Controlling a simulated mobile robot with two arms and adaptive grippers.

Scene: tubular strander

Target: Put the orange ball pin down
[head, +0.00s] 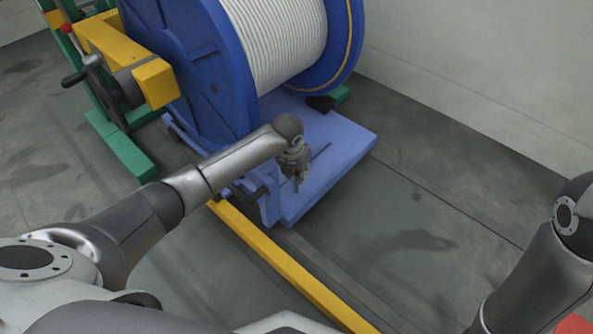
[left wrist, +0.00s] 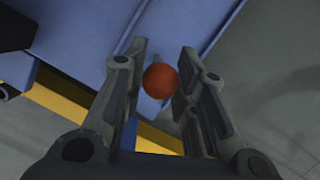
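The orange ball pin (left wrist: 161,81) shows in the left wrist view as a round orange ball between the two fingers of my left gripper (left wrist: 163,62). A short grey part shows just beyond the ball; the rest of the pin is hidden. My right gripper is out of view; only part of that arm shows at right.
A large blue reel (head: 215,60) wound with pale cable (head: 275,40) stands behind the gripper. A yellow rail (head: 290,265) runs along the floor in front of the platform. Green and yellow framework with a crank (head: 75,78) stands at left.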

